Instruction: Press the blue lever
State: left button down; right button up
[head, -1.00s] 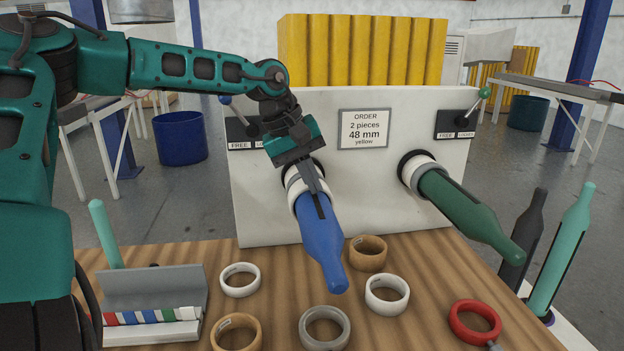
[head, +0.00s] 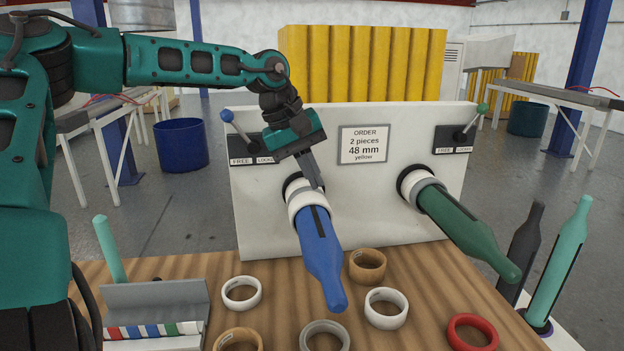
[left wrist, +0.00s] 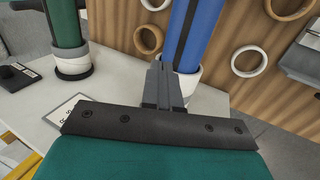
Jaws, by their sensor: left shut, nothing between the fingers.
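The blue lever (head: 226,115) has a blue ball knob and sits at the upper left of the white panel, above a dark plate marked FREE and LOCKED. It leans to the left, toward the FREE side. My left gripper (head: 317,186) is shut and empty, just in front of the panel, to the right of and below the lever. Its fingertips are close above the white collar of the blue spindle (head: 321,260); I cannot tell if they touch it. In the left wrist view the shut fingers (left wrist: 160,70) point toward the blue spindle. My right gripper is not in view.
A green spindle (head: 470,232) juts from the panel (head: 385,218) at right, with a green-knobbed lever (head: 470,122) above it. An order sign (head: 363,145) is between. Several rings, such as a red one (head: 472,332), and a grey holder (head: 155,296) lie on the wooden table.

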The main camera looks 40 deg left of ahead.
aim_at(226, 115)
jog(key=k+l, duration=0.75)
jog(key=l, duration=0.2)
